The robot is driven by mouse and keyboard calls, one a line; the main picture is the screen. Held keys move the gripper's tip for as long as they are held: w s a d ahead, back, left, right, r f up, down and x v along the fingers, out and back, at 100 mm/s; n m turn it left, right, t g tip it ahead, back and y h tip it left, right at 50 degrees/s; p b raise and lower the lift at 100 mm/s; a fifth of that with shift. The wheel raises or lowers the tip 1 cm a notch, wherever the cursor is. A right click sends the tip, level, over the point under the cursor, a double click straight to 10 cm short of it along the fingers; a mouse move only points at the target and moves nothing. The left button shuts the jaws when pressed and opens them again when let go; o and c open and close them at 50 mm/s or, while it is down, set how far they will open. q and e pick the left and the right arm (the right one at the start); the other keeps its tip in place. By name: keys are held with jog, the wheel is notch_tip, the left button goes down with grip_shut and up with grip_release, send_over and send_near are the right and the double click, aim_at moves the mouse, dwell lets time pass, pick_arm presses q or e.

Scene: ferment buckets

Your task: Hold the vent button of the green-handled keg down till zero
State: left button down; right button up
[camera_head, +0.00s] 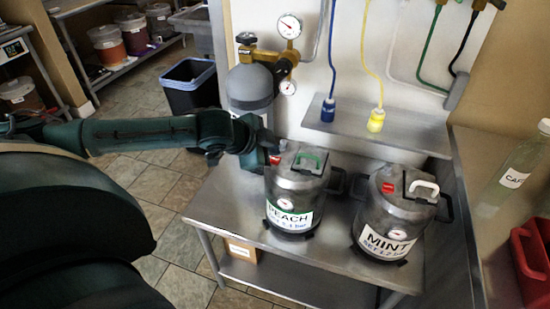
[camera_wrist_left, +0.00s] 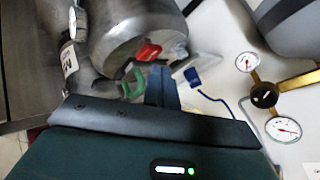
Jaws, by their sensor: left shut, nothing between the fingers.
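The green-handled keg (camera_head: 293,190), labelled PEACH, stands on the metal bench. Its green handle (camera_head: 309,157) is on the lid and also shows in the left wrist view (camera_wrist_left: 133,82). A red piece (camera_head: 274,160), probably the vent button, sits at the left of its lid. My left gripper (camera_head: 266,157) is shut and empty right beside the red piece; I cannot tell whether it touches or presses it. Its fingers (camera_wrist_left: 161,87) show dark in the left wrist view. The keg's gauge (camera_head: 290,226) is too small to read. My right gripper is not in view.
A second keg (camera_head: 391,216), labelled MINT with a white handle (camera_head: 424,188), stands close on the right. A grey gas cylinder (camera_head: 250,88) with gauges is behind. Blue (camera_head: 328,110) and yellow (camera_head: 376,120) connectors rest on the back shelf. A bin (camera_head: 190,86) stands at left.

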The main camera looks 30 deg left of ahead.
pick_arm(q)
jog(key=shift+f, duration=0.3)
jog(key=shift+s+f, duration=0.1)
jog(key=shift+f, duration=0.6)
dwell(2.0)
jog(key=shift+r, duration=0.15)
dwell(2.5)
jog(key=shift+r+p, duration=0.95)
jog(key=shift+p, duration=0.1)
notch_tip(320, 180, up, 3)
jog(key=p, duration=0.3)
jog(key=shift+r+p, duration=0.6)
jog(key=shift+r, duration=0.45)
